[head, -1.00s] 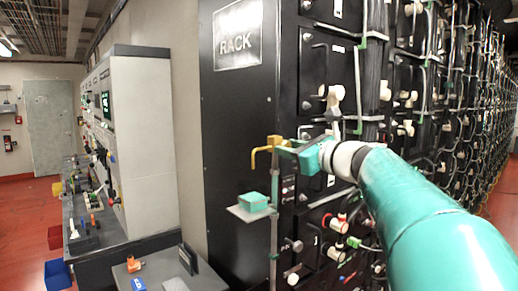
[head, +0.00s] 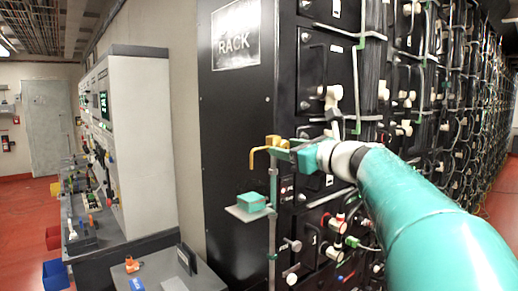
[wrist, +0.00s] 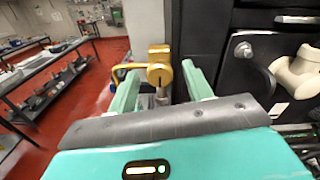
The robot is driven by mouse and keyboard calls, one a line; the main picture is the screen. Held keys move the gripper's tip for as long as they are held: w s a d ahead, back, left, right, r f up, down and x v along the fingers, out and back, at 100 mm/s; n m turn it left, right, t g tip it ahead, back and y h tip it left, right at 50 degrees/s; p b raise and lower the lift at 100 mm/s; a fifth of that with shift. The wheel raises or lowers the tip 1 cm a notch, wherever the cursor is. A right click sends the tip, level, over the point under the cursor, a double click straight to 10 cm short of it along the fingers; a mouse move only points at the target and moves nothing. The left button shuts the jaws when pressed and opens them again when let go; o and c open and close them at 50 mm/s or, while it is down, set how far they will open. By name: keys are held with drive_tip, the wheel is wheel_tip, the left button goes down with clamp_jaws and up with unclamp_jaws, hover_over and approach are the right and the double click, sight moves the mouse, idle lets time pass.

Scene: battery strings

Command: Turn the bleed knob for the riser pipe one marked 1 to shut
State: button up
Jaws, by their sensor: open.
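A brass-yellow fitting with a round slotted face (wrist: 160,73) stands at the top of a thin grey vertical pipe (head: 273,205), left of the black rack's front. A bent yellow arm (head: 256,157) reaches left from it. My gripper (wrist: 160,80) is open, with one teal finger on each side of the fitting; contact cannot be told. In the head view my gripper (head: 284,149) reaches the fitting from the right and partly hides it. A "1" (head: 314,239) is marked on a lower rack panel; no number is readable on the fitting.
A small shelf with a teal block (head: 251,202) is beside the pipe below my gripper. White valve-like fittings (wrist: 297,73) and cables stick out from the rack at right. A bench (wrist: 45,65) stands at left beyond open red floor.

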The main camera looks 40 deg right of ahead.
drive_tip(key=s, duration=1.3)
drive_tip(key=shift+s+d, duration=0.2)
drive_tip(key=shift+s, duration=0.2)
drive_tip(key=w+a+f+n+g+y, duration=0.2)
drive_tip(key=w+a+f+n+g, duration=0.15)
drive_tip(key=a+f+n, duration=0.55)
drive_tip(key=w+a+f+n+g+y, duration=0.2)
drive_tip(key=a+f+n+g, duration=0.2)
drive_tip(key=a+f+n, duration=0.6)
drive_tip(key=s+a+f+n+g+h, duration=0.2)
drive_tip(key=s+a+f+n, duration=0.1)
drive_tip(key=a+f+n, duration=0.3)
drive_tip(key=s+a+f+n+g+h, duration=0.2)
drive_tip(key=s+a+f+n+g, duration=0.1)
drive_tip(key=a+f+n, duration=0.3)
wheel_tip(320, 180, down, 2)
drive_tip(key=n, duration=0.2)
drive_tip(key=shift+a+n+h, duration=0.2)
drive_tip(key=shift+n+h, duration=0.1)
